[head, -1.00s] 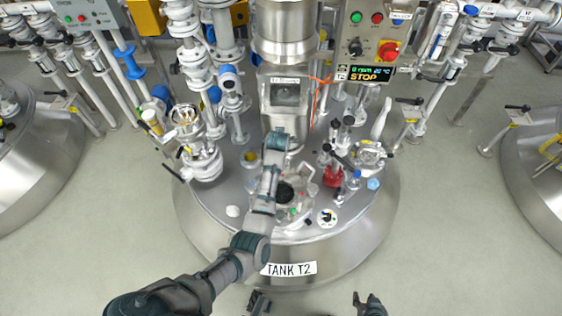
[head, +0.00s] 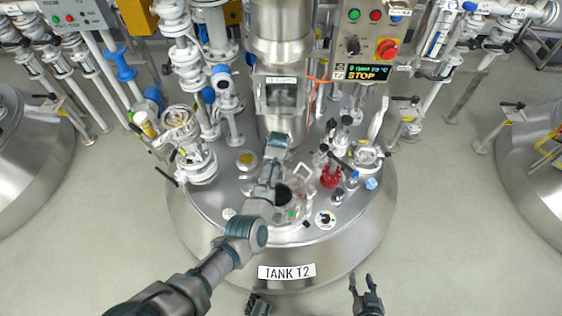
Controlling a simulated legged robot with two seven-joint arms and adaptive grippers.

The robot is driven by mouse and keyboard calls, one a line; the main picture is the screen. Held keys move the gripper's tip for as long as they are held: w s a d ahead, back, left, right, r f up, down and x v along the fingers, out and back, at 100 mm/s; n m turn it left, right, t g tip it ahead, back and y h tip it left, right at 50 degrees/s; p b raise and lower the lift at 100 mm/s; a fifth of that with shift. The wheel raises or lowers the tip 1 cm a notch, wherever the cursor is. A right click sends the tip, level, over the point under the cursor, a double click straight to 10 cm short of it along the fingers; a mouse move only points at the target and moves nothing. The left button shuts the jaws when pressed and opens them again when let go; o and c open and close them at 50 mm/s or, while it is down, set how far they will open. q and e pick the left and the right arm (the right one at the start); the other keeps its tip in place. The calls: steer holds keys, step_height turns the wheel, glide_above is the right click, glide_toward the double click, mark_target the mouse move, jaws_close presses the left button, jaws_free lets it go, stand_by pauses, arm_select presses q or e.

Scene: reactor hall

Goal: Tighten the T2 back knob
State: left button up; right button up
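Tank T2 (head: 335,262) stands in the middle of the head view, a round steel vessel with a "TANK T2" label at its front. An open round port (head: 283,196) with a bracket-like metal frame (head: 302,175) sits on its top. My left arm reaches in from the lower left over this port, and its far end (head: 278,147) is behind the port. The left fingers are hidden by the arm, so I cannot tell what they touch. I cannot make out the back knob. My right gripper (head: 362,283) is open and empty, low in front of the tank.
A control box (head: 372,35) with buttons and a "STOP" display stands at the back right. A steel column (head: 283,45) rises behind the port. A red fitting (head: 331,177) and pipes crowd the tank top.

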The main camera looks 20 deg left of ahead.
arm_select(q)
steer(key=b+x, duration=0.2)
steer(key=x, duration=0.2)
steer(key=shift+f, duration=0.15)
steer(key=b+x, duration=0.3)
steer(key=x, duration=0.1)
steer(key=shift+w+a+f+b, duration=0.1)
steer(key=shift+w+f+b, duration=0.05)
steer(key=shift+b, duration=0.25)
arm_select(e)
steer(key=w+a+r+t+y, duration=0.2)
steer(key=w+r+t, duration=0.1)
steer(key=r+t, duration=0.9)
step_height(320, 180, up, 2)
steer(key=shift+a+m+y, duration=0.15)
steer(key=shift+m+y, duration=0.15)
steer(key=shift+y, duration=0.1)
arm_select(q)
steer(key=shift+d, duration=0.2)
steer(key=shift+c, duration=0.7)
steer(key=c, duration=0.8)
steer(key=shift+a, duration=0.1)
steer(key=shift+c, duration=1.1)
arm_select(e)
steer(key=shift+w+a, duration=0.1)
